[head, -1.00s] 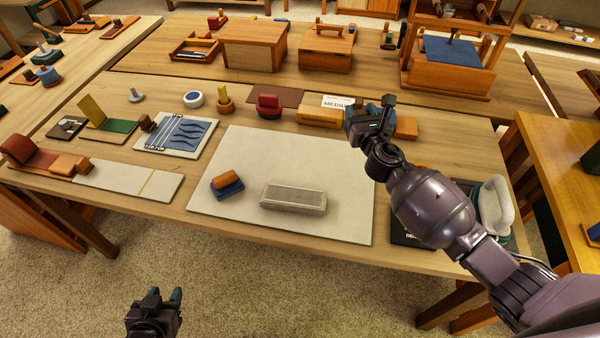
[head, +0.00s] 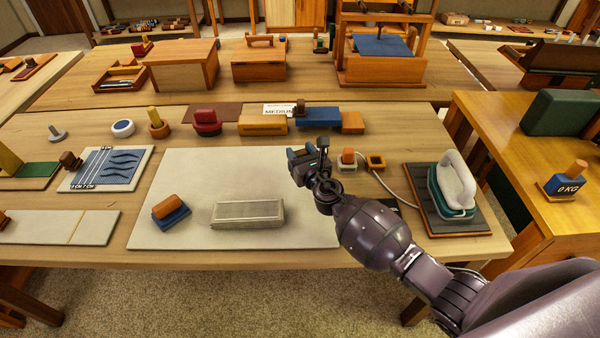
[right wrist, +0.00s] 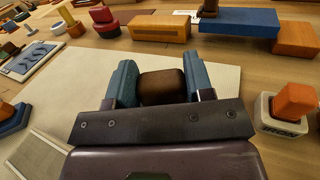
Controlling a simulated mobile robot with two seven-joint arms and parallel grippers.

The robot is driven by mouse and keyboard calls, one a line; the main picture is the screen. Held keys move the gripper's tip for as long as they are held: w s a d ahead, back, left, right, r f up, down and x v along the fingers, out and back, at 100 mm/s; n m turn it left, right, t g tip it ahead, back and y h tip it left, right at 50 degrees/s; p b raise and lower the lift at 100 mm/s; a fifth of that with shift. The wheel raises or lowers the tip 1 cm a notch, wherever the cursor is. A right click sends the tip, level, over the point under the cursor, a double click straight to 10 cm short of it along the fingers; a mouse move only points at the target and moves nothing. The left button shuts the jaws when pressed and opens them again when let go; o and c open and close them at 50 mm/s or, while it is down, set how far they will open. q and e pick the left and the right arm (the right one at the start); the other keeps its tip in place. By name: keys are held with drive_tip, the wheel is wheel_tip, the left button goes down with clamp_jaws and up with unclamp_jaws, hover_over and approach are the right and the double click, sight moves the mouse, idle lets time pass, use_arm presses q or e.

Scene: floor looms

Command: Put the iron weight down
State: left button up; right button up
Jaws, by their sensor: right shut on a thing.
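My right gripper (head: 306,156) is above the right part of the pale board (head: 320,212) on the table. In the right wrist view, its two blue-green fingers (right wrist: 160,88) are shut on a dark brown, rounded block, the iron weight (right wrist: 162,87). Only the block's upper part shows between the fingers; its underside is hidden. In the head view the gripper itself hides most of the block. I cannot tell the exact gap between the block and the board. My left gripper is out of view.
A grey ribbed block (head: 248,213) and an orange-and-blue block (head: 171,213) lie on the board. A white-handled iron (head: 452,188) stands on a dark mat to the right.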

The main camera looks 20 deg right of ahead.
drive_tip(key=shift+f+b, duration=1.35)
drive_tip(key=shift+f, duration=0.85)
drive_tip(key=shift+f+b, duration=0.35)
drive_tip(key=shift+f, duration=0.2)
drive_tip(key=shift+r, duration=0.15)
drive_tip(key=shift+f, duration=0.25)
drive_tip(key=o, duration=1.1)
drive_tip(key=shift+c, duration=0.2)
drive_tip(key=shift+o, duration=1.2)
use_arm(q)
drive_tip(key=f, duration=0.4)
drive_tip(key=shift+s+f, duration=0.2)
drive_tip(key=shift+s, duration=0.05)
use_arm(e)
drive_tip(key=shift+o, duration=0.2)
